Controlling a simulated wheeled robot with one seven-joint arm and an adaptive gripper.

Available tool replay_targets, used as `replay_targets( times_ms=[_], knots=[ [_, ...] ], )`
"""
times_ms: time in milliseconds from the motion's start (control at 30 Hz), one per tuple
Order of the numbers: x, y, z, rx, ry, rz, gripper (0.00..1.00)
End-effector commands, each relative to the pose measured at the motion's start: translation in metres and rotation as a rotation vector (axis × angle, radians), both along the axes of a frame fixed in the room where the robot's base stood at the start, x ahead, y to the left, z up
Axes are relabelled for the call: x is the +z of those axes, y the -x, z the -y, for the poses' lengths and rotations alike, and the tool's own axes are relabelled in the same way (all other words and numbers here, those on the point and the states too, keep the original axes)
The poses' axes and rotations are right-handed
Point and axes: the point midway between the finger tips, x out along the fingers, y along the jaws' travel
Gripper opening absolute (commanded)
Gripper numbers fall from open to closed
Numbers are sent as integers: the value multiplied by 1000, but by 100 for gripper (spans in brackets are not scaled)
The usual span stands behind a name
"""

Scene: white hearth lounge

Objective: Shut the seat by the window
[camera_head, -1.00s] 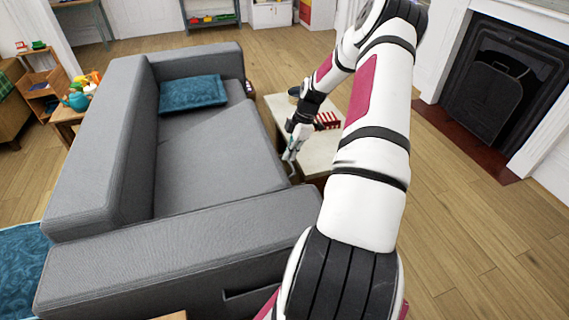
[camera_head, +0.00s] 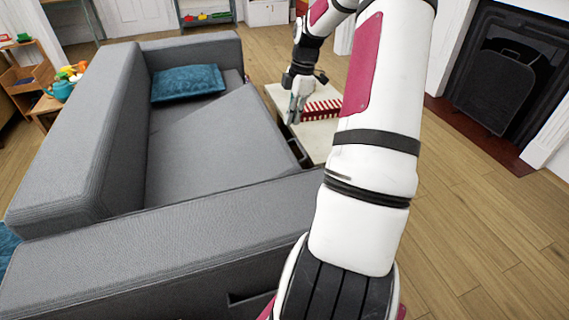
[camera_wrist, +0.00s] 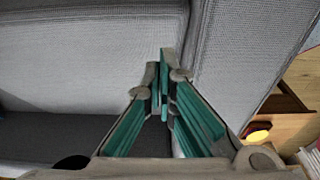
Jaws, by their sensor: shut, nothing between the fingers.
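The grey sofa (camera_head: 95,135) stands at left in the head view, with a blue cushion at its far end. A dark bar (camera_head: 297,152) shows at the seat's front edge. My gripper (camera_head: 293,116) is shut and empty, pointing down beside the front edge, near the low table. In the wrist view my gripper (camera_wrist: 160,68) has its green-padded fingers together, with grey upholstery (camera_wrist: 90,60) behind and a dark strip below.
The low pale table (camera_head: 318,138), bearing a red-and-white striped thing (camera_head: 322,107), stands close to the sofa's front. A blue cushion (camera_head: 188,83) lies on the seat. A fireplace (camera_head: 495,85) is at right. Wooden floor (camera_head: 465,215) is clear between the arm and fireplace.

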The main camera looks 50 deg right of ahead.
Motion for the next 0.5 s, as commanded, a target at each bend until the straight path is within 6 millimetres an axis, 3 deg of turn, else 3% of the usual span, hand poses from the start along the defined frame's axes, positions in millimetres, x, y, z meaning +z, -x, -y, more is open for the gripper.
replay_targets(
  times_ms=[333,500],
  knots=[
    [-3,-2,-6,-3,29,-20,0],
    [-18,-3,-9,-3,26,-22,0]
  ],
)
